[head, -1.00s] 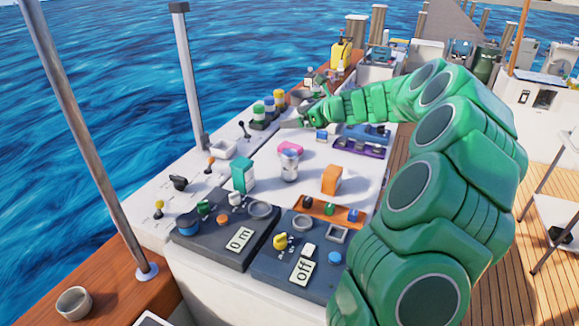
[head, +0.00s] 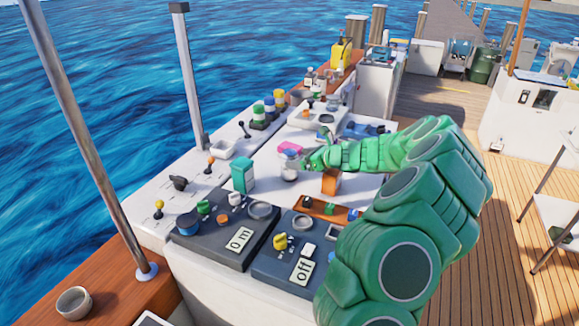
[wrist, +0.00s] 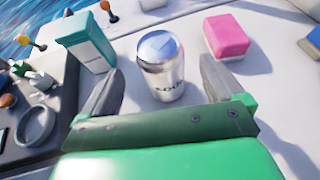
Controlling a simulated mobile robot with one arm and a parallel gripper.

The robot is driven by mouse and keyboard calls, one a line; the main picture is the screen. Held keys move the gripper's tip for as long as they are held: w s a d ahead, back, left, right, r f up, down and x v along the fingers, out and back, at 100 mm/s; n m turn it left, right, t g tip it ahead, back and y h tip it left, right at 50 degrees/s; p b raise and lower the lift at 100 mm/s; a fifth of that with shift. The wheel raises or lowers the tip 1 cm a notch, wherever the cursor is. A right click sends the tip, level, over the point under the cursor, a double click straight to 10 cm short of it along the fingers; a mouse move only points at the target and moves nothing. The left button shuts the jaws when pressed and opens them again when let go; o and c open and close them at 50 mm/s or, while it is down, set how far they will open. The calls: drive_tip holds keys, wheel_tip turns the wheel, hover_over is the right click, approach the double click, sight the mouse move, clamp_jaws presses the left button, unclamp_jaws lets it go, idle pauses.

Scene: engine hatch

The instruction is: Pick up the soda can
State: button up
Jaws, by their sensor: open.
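The silver soda can (wrist: 161,68) stands upright on the white surface in the wrist view, ahead of my gripper (wrist: 160,88). Its two grey fingers are apart, one on each side of the can's lower part as seen, with gaps to both sides. In the head view the can (head: 289,166) stands in the middle of the white top, and my gripper (head: 303,163) is right beside it, partly overlapping it. I cannot tell how deep the can sits between the fingers.
A teal box (wrist: 86,41) stands left of the can and a pink block (wrist: 226,37) to its right. An orange block (head: 330,181) lies under my forearm in the head view. Dark control panels (head: 225,235) with knobs fill the near side.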

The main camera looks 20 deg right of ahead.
sight(286, 159)
drive_tip(key=shift+x, duration=3.65)
drive_tip(key=shift+f, duration=0.1)
drive_tip(key=c, duration=1.3)
